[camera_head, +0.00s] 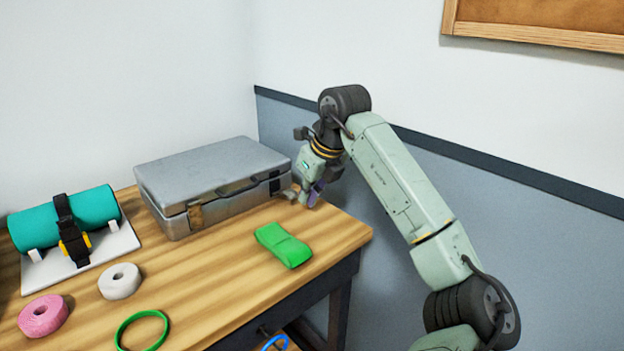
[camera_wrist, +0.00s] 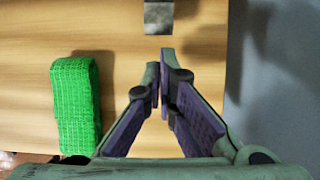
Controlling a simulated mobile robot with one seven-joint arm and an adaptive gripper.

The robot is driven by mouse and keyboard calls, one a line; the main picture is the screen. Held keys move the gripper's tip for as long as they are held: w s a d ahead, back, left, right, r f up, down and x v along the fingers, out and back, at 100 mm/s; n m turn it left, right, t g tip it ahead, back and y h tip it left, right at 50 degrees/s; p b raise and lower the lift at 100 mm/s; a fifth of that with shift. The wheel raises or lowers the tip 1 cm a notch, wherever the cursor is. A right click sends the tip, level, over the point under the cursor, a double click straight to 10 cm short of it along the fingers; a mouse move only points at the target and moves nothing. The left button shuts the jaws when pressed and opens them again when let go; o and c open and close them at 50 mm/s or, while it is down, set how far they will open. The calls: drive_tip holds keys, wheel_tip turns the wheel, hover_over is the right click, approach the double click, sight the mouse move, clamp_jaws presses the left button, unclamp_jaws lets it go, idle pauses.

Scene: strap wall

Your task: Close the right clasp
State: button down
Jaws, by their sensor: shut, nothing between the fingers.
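A grey metal case (camera_head: 215,172) lies with its lid down on the wooden table. Its left clasp (camera_head: 195,215) is a brownish plate on the front. The right clasp (camera_head: 289,193) is at the case's right front corner, partly hidden by my gripper, and appears to stick outward. My gripper (camera_head: 308,197) is just right of it, pointing down, shut and empty. In the wrist view my gripper's purple-padded fingers (camera_wrist: 162,62) meet at the tips. A grey metal piece (camera_wrist: 158,17), probably the right clasp, lies ahead of them with a gap of bare wood between.
A green folded strap (camera_head: 283,244) lies in front of the case; it also shows in the wrist view (camera_wrist: 77,105). A teal roll (camera_head: 35,228) with a black strap, a white roll (camera_head: 119,281), a pink roll (camera_head: 43,315) and a green ring (camera_head: 143,330) are at left. The wall is close at right.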

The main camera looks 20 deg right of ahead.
drive_tip(key=shift+x, duration=1.6)
